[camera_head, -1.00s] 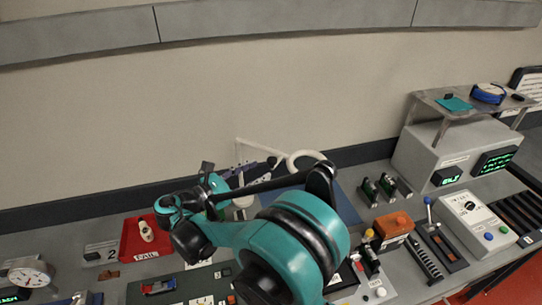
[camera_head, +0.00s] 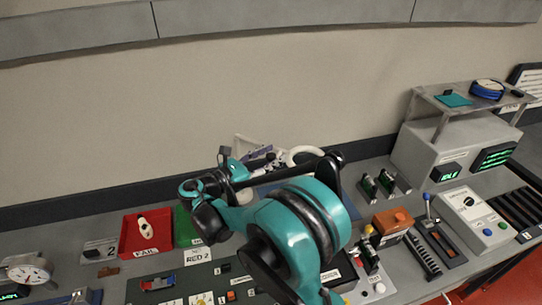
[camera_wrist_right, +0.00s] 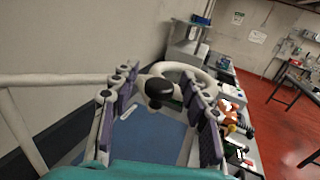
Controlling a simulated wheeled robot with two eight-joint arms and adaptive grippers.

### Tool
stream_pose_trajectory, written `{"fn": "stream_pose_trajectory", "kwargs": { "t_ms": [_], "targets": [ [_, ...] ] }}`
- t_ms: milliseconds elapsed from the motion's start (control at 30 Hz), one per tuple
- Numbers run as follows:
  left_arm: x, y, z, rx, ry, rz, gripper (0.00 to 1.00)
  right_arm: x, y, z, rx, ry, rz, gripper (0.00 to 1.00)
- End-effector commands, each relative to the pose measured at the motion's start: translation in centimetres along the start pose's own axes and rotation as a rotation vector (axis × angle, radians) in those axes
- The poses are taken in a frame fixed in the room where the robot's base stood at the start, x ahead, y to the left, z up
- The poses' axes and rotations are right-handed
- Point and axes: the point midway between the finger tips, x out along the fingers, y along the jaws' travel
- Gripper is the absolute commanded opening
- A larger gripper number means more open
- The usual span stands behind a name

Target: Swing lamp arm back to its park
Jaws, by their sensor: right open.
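The lamp arm is a white tube (camera_wrist_right: 50,80) on the left of the right wrist view, with a white ring head (camera_wrist_right: 205,78) beyond my gripper. The ring (camera_head: 303,153) also shows in the head view, above the blue mat and partly hidden by my arm. A black knob (camera_wrist_right: 160,92) shows between the fingers of my right gripper (camera_wrist_right: 163,103). The fingers stand open on either side of the knob, with gaps visible. In the head view my right gripper (camera_head: 262,157) is mostly behind my teal wrist. My left gripper is out of view.
A red FAIL tray (camera_head: 132,242) and a green tray (camera_head: 183,236) lie left of my arm. An orange block (camera_head: 395,217), a lever unit (camera_head: 437,235) and a grey machine with a raised shelf (camera_head: 440,100) stand to the right. The wall is close behind.

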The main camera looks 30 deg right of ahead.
Motion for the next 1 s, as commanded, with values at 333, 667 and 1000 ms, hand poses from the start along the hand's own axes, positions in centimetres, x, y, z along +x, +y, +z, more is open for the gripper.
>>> {"fn": "stream_pose_trajectory", "kwargs": {
  "t_ms": [333, 667, 1000],
  "targets": [
    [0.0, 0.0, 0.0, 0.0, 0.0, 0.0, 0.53, 0.0, 0.0, 0.0, 0.0, 0.0, 0.0, 0.0],
    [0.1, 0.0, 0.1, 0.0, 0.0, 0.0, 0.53, 1.2, -0.1, 0.0, 0.0, 0.0, 0.056, 0.0],
    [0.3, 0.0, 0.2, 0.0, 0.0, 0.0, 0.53, 5.9, 0.6, 0.0, -0.001, 0.0, 0.296, 0.0]
  ]
}}
